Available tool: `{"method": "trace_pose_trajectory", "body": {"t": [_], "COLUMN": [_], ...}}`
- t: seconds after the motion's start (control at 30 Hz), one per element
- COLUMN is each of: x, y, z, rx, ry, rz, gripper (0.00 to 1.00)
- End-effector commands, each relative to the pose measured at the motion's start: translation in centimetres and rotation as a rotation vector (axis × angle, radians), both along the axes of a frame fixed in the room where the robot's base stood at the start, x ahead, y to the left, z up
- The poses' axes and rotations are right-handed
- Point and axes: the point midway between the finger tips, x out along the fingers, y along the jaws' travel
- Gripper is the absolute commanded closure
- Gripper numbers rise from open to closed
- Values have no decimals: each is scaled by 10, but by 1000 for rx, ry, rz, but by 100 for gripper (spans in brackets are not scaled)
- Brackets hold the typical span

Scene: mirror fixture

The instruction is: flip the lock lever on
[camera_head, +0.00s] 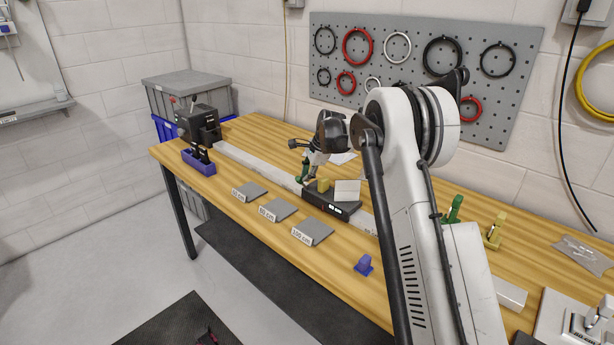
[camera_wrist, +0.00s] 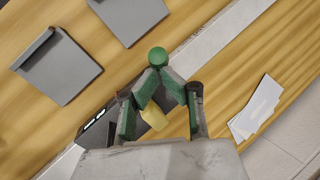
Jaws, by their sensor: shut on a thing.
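The dark carriage (camera_head: 330,203) sits on the pale rail of the bench, with a yellow block (camera_head: 323,185) and a pale plate (camera_head: 347,190) on top. My gripper (camera_head: 306,174) is at the carriage's left end. In the wrist view the fingers of my gripper (camera_wrist: 161,78) come together on a round green knob (camera_wrist: 158,56), which I take to be the lock lever's end. The lever's shaft and its position are hidden by the fingers. The yellow block (camera_wrist: 154,118) shows between the fingers, and the dark carriage (camera_wrist: 95,130) lies partly under the gripper.
Grey labelled plates (camera_head: 312,232) lie along the front of the bench. A blue piece (camera_head: 363,265) stands near the front edge. A green piece (camera_head: 453,208) and a yellow piece (camera_head: 493,233) stand at the right. A dark device (camera_head: 198,124) stands at the rail's far left.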

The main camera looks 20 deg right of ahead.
Motion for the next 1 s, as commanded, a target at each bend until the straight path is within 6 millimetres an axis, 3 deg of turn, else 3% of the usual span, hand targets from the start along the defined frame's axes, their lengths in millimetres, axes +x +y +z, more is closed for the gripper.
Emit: {"method": "trace_pose_trajectory", "body": {"t": [0.07,0.63,0.8,1.0], "x": [0,8,7,-6], "y": [7,-14,-33,-44], "z": [-2,6,22,60], "rx": [7,5,6,6], "ry": [5,1,0,1], "rz": [10,5,11,12], "gripper": [100,100,100,100]}}
